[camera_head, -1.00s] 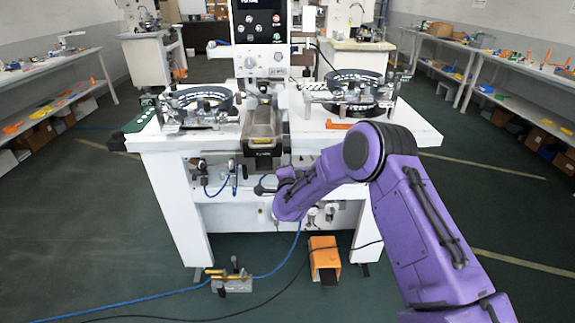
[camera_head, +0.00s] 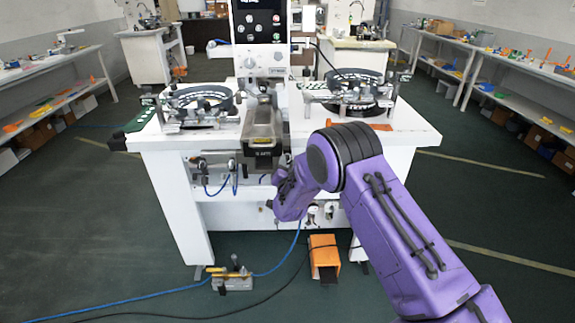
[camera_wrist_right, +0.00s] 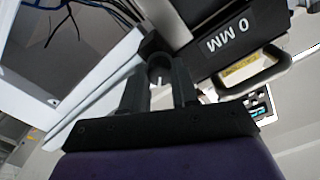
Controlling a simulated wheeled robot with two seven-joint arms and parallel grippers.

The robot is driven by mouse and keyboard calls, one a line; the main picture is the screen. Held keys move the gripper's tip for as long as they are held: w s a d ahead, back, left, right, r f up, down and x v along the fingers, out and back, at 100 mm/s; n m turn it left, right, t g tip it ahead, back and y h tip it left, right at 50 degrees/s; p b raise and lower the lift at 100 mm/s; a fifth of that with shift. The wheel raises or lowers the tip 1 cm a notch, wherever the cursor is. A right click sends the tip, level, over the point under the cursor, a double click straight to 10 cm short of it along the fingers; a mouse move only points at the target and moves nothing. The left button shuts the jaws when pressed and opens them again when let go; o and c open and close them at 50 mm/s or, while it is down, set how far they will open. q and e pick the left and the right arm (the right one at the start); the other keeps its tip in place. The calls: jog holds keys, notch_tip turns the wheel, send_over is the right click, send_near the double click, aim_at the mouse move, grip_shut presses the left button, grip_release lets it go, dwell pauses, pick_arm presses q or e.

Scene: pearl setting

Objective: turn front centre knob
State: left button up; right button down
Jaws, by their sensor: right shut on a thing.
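In the head view the purple right arm reaches to the machine's front, below the dark centre drawer (camera_head: 262,155). There the wrist hides the knob and most of the fingers. How far the knob is turned cannot be told. My left gripper is not in view.
The white machine table (camera_head: 415,138) carries round ring fixtures left (camera_head: 199,103) and right (camera_head: 352,92). A dark block marked "MM" and a handle (camera_wrist_right: 262,72) lie close right of my fingers. An orange pedal (camera_head: 324,252) and blue hose are on the floor.

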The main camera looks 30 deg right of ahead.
jog(key=shift+f+n, duration=0.1)
jog(key=shift+n, duration=0.3)
jog(key=c, duration=0.9)
grip_release()
jog(key=shift+o, duration=0.2)
jog(key=shift+s, duration=0.1)
jog(key=b+v, duration=0.1)
jog(key=v, duration=0.9)
jog(key=shift+s+a, duration=0.15)
jog(key=shift+a, duration=0.05)
